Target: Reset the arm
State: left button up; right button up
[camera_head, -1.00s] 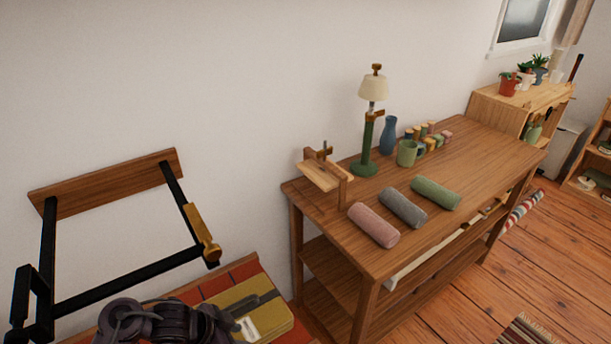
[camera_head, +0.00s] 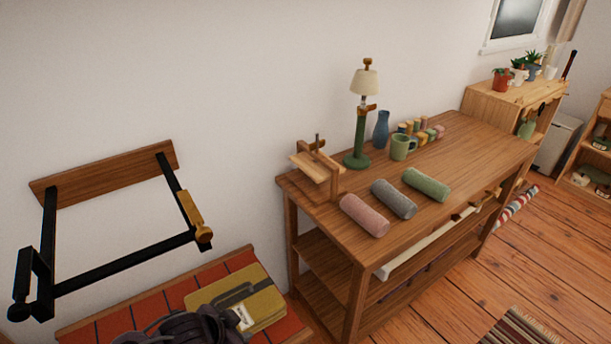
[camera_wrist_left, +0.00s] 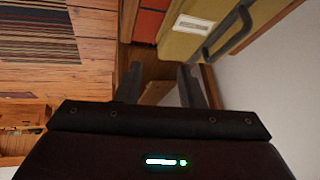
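My left arm, dark grey, shows at the bottom edge of the head view, in front of the red bench top and the yellow case. Its fingertips are hard to make out there. In the left wrist view my left gripper (camera_wrist_left: 160,88) has its two dark fingers apart, with nothing held between them. Brown wood shows beyond the gap, and the yellow case (camera_wrist_left: 192,32) lies past the fingers. My right gripper is in neither view.
A wooden table (camera_head: 445,158) holds rolled towels, a lamp (camera_head: 364,84), a green mug (camera_head: 402,147) and a blue vase (camera_head: 381,130). A black wall frame (camera_head: 120,272) juts out at left. The yellow case (camera_head: 262,311) lies on the red bench top (camera_head: 160,305). Floor is open at right.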

pick_arm(q)
jog(key=s+a+r+n+g+y, duration=0.1)
jog(key=s+a+r+n, duration=0.1)
jog(key=s+r+n, duration=0.3)
jog(key=s+a+r+n+g+y, duration=0.1)
jog(key=s+a+n+y, duration=0.15)
jog(key=s, duration=0.45)
notch_tip(320, 180, down, 27)
jog(key=s+g+p, duration=0.1)
jog(key=g, duration=0.1)
jog(key=s+a+f, duration=0.2)
jog(key=s+f, duration=0.7)
jog(key=s, duration=0.1)
jog(key=s+a+f+g+p, duration=0.1)
jog(key=s+f, duration=0.8)
jog(key=s, duration=0.1)
jog(key=shift+s+a+f+m, duration=0.25)
jog(key=shift+s+a+m, duration=0.1)
jog(key=shift+s+m, duration=0.1)
jog(key=shift+h, duration=0.25)
